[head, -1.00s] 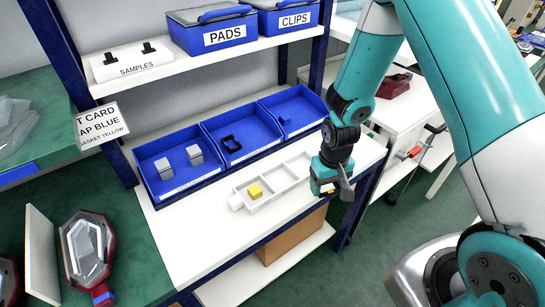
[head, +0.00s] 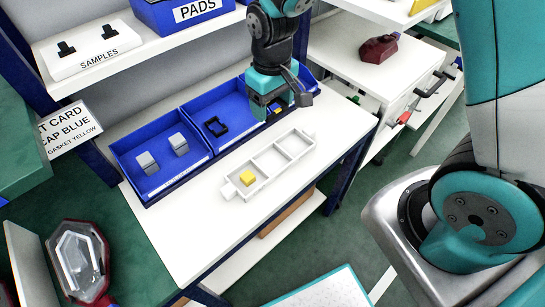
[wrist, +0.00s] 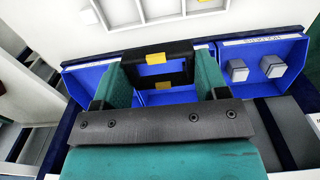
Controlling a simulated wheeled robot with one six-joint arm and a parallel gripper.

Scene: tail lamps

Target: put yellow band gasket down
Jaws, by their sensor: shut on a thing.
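The yellow band gasket is a black square frame with yellow patches (wrist: 155,58), held across the fingers of my gripper in the wrist view. My gripper (wrist: 160,70) is shut on it. In the head view my gripper (head: 277,108) hangs over the right part of the row of blue bins, behind the white tray. Only a small yellow spot of the gasket (head: 278,111) shows there, and the rest is hidden. I cannot tell its height above the bin floor.
The middle bin (head: 187,113) holds another black frame (head: 215,127). The left bin (head: 117,150) holds two grey blocks (head: 178,144). The white tray (head: 227,190) has a yellow block (head: 247,178) in its left compartment; its other compartments look empty. A shelf with samples (head: 90,50) stands above.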

